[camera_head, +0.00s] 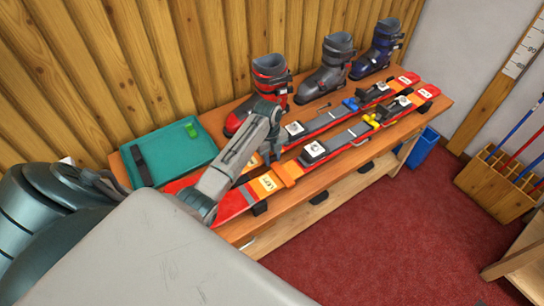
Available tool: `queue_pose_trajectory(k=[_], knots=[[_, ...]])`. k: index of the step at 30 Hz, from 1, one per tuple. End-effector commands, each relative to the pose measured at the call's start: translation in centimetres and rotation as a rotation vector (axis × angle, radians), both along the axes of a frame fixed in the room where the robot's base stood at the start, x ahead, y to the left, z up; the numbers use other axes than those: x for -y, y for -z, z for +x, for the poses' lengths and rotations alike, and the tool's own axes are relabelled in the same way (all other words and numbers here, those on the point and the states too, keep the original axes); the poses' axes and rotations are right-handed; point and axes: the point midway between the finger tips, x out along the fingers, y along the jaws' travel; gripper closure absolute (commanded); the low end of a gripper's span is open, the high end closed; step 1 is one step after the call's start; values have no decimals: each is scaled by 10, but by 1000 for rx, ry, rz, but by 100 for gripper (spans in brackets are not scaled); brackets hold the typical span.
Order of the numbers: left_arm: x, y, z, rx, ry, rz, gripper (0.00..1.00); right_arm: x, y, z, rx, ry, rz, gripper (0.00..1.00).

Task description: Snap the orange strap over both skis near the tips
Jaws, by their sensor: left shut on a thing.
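Two red skis lie side by side on the wooden bench, a far one (322,122) and a near one (340,138). The orange strap (289,173) is at the near ski, beside a yellow-orange label (264,186). My left gripper (271,158) is over the skis at the strap's far end and is shut on the strap. My left forearm and wrist hide part of the far ski, so I cannot tell how the strap lies over it. My right gripper is not in view.
A teal tray (190,161) with a black strap (141,165) and a green block (191,130) sits at the bench's left end. Red (268,85), grey (335,60) and blue (380,48) boots stand along the back. A blue bin (423,148) stands beyond the bench.

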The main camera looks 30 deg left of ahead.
Motion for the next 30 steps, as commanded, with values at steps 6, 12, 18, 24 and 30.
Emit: queue_pose_trajectory(k=[6, 12, 18, 24, 30], knots=[[0, 0, 0, 0, 0, 0, 97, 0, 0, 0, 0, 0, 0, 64], [0, 0, 0, 0, 0, 0, 46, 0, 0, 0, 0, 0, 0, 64], [0, 0, 0, 0, 0, 0, 40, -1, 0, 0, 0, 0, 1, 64], [0, 0, 0, 0, 0, 0, 24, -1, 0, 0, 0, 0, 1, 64], [0, -1, 0, 0, 0, 0, 24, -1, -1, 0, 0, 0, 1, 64]])
